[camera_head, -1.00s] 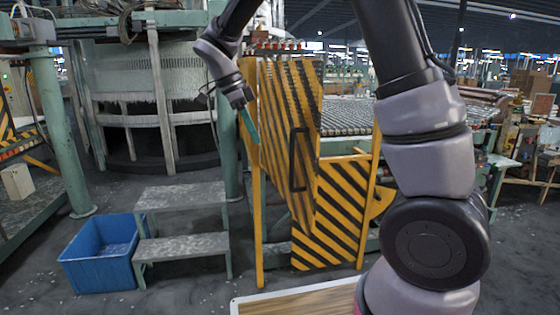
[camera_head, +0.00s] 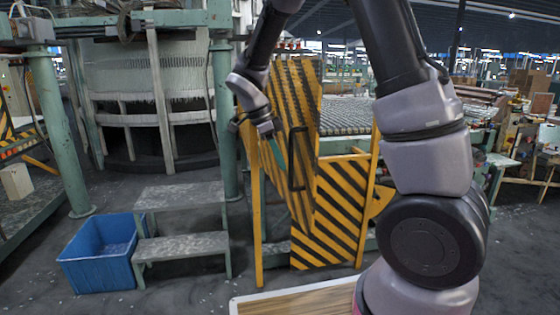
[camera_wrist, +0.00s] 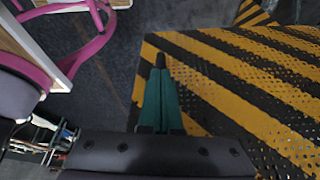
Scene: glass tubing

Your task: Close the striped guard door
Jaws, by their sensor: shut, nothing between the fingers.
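The striped guard door (camera_head: 305,100) is a yellow and black perforated panel with a dark upright handle (camera_head: 296,158). It stands ajar, at an angle to its yellow frame (camera_head: 258,225). My gripper (camera_head: 283,165) is in front of the door, just left of the handle, its teal fingers pointing down. In the wrist view my gripper (camera_wrist: 160,75) is shut and empty, its tips over the edge of the striped door (camera_wrist: 240,100). I cannot tell whether the fingers touch the panel.
A fixed striped panel (camera_head: 340,205) stands at the lower right of the door. A grey step stool (camera_head: 185,240) and a blue bin (camera_head: 98,255) stand to the left. A wooden-topped table (camera_head: 300,302) is at the front. The floor between stool and frame is open.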

